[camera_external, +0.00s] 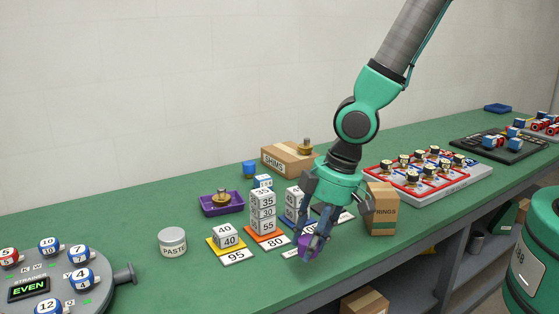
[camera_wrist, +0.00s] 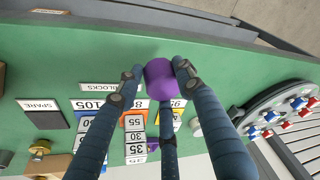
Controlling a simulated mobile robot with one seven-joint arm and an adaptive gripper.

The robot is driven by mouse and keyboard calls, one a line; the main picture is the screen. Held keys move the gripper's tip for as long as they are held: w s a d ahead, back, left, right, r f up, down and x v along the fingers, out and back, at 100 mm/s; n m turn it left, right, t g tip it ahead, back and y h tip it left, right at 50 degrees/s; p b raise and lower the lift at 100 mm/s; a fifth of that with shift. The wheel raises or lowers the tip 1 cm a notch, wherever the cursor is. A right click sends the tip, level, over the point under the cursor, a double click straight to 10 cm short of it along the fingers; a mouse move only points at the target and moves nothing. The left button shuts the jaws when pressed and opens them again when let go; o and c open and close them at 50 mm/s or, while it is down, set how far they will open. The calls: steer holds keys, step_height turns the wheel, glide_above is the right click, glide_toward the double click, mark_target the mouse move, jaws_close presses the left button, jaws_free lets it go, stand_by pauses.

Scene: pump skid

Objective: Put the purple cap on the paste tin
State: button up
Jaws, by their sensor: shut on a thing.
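The purple cap (camera_external: 307,249) is held between the fingertips of my gripper (camera_external: 311,236), low over the front part of the green bench. In the wrist view the cap (camera_wrist: 159,82) sits between the fingers of my gripper (camera_wrist: 158,75), which are shut on it. The paste tin (camera_external: 172,243) is a short, pale grey round tin labelled PASTE. It stands upright on the bench, well to the left of my gripper. In the wrist view a pale round piece that looks like the tin (camera_wrist: 195,128) shows partly behind a finger.
Stacks of numbered blocks (camera_external: 263,211) on coloured cards stand between my gripper and the tin. A purple tray (camera_external: 221,203) with a brass piece lies behind. A cardboard box (camera_external: 381,209) is close at right. A round grey fixture (camera_external: 60,283) is at far left. The front bench strip is clear.

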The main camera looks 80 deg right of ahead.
mark_target(168, 233)
steer(key=w+d+r+m+p, duration=0.1)
steer(key=w+d+r+p, duration=0.1)
steer(key=w, duration=0.7)
steer(key=w+d+r+m+p, duration=0.1)
steer(key=w+d+r+p, duration=0.1)
steer(key=w, duration=0.8)
steer(key=shift+w+m+h+p, duration=0.3)
steer(key=shift+m, duration=0.1)
steer(key=w, duration=0.5)
steer(key=w+f, duration=0.1)
steer(key=w, duration=1)
steer(key=shift+a+f, duration=0.2)
steer(key=shift+f, duration=0.1)
steer(key=shift+f+p, duration=0.35)
steer(key=shift+f, duration=1.4)
steer(key=shift+f, duration=0.15)
